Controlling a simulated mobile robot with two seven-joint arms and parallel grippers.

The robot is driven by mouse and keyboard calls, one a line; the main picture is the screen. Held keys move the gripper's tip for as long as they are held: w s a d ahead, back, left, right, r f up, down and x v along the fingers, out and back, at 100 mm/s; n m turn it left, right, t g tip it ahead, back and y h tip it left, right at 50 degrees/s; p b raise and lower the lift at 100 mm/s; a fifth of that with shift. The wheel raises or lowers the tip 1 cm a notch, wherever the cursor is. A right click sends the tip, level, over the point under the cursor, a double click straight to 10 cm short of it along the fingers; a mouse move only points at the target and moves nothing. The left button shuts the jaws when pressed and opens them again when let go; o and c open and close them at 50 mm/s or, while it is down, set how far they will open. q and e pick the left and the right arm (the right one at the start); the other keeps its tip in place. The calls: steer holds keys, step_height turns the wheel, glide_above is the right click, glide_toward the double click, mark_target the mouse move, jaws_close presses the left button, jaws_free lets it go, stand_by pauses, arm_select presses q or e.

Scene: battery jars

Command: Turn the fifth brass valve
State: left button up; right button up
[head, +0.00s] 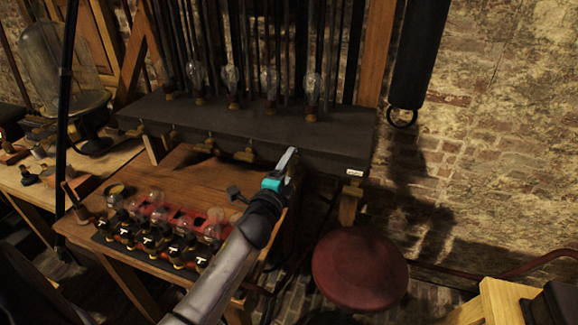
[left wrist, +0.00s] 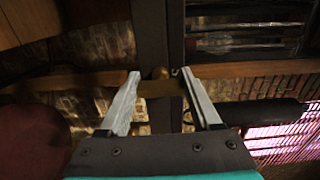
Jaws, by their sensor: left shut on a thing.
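A long dark beam (head: 250,128) has several brass valves along its front edge, among them one at the left (head: 140,128) and one nearer the middle (head: 248,153). My left gripper (head: 291,154) is at the front edge of the beam, right of these valves. In the left wrist view, my left gripper (left wrist: 160,76) has a brass valve (left wrist: 158,89) between its fingertips, its handle lying crosswise from finger to finger. The gripper is shut on this handle. In the head view the gripper hides most of this valve. My right gripper is not in view.
Clear bulbs (head: 270,80) and dark rods stand on the beam. A wooden table (head: 160,180) below holds a red rack (head: 185,219) with glass jars. A red round stool (head: 360,268) stands at the right. A black cylinder (head: 418,50) hangs near the brick wall.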

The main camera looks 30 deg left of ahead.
arm_select(q)
steer(key=o, duration=1.4)
steer(key=b+v, duration=0.1)
steer(key=v, duration=1.4)
steer(key=shift+s+a, duration=0.1)
steer(key=shift+s, duration=0.05)
steer(key=shift+f, duration=0.1)
